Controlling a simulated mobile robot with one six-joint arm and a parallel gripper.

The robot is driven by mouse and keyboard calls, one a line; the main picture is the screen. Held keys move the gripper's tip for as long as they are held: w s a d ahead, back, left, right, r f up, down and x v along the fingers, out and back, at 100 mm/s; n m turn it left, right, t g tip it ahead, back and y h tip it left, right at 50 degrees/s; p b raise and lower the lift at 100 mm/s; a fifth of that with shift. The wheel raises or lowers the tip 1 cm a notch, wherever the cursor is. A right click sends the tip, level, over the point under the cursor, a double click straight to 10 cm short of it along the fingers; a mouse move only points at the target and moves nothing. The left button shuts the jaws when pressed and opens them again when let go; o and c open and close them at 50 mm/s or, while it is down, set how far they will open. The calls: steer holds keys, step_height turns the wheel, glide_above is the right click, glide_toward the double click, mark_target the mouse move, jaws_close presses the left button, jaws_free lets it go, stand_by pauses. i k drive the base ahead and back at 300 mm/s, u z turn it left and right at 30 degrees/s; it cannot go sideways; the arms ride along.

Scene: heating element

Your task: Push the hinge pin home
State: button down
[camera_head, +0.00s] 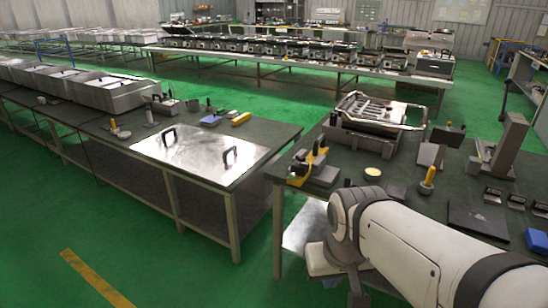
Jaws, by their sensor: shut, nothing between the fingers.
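A metal heating-element unit (370,140) with a raised tubular frame (392,112) and several parallel bars sits at the back left of the right-hand dark-topped table (385,178). I cannot pick out the hinge pin in this view; it is too small or hidden. My white arm (412,250) reaches in from the lower right and bends at a grey-banded joint (347,212) in front of the table's near edge. The arm's lower parts run down below that joint and are partly cut off by the frame. My gripper cannot be made out.
A yellow-and-black tool (312,165) stands at the table's left corner. A yellow-handled tool (428,180), a tall grey bracket (508,145), a black plate (478,220) and a blue box (537,240) stand further right. A shiny metal plate (203,150) lies on the left table.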

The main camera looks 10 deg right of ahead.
mark_target(292, 176)
steer(key=u, duration=0.05)
steer(key=i, duration=1)
steer(key=z, duration=0.05)
